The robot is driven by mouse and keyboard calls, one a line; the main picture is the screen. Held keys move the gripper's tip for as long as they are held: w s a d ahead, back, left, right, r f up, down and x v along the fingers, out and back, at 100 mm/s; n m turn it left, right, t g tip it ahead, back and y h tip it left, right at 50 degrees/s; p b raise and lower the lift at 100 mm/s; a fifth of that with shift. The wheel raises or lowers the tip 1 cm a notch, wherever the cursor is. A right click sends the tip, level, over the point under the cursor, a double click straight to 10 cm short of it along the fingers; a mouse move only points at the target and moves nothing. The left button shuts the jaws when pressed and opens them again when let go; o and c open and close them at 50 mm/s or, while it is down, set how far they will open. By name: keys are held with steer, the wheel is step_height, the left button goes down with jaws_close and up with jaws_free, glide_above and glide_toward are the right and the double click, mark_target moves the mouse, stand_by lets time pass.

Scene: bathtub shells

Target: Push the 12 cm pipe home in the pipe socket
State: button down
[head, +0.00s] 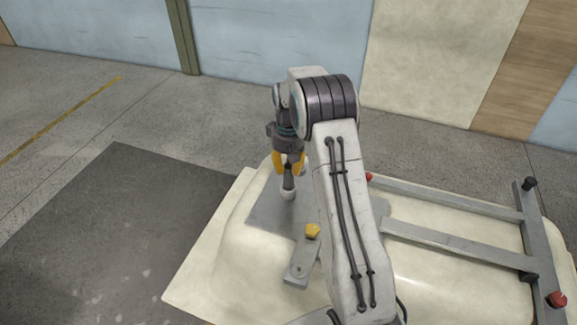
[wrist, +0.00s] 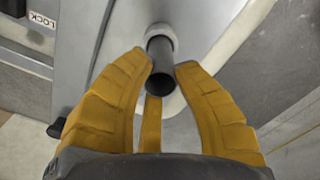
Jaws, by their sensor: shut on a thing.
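My gripper (head: 289,170) has yellow fingers and points down over the cream shell. It is shut on the 12 cm pipe (head: 289,182), a dark grey tube that stands about upright. In the wrist view the fingers (wrist: 162,72) are on both sides of the pipe (wrist: 160,66), whose open near end faces the camera. The pipe's far end meets the pipe socket, a white collar (head: 288,195), which also shows in the wrist view (wrist: 158,33). I cannot tell how deep the pipe sits in it.
The socket stands on a grey plate (head: 263,213) on the cream shell (head: 225,268). A grey bracket with a yellow knob (head: 312,231) is close in front. A grey bar frame (head: 455,246) with red and black knobs is at the right. A dark mat (head: 105,235) lies on the left floor.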

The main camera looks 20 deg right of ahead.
steer(key=c, duration=1)
jaws_free()
steer(key=shift+f, duration=0.1)
step_height(320, 180, up, 12)
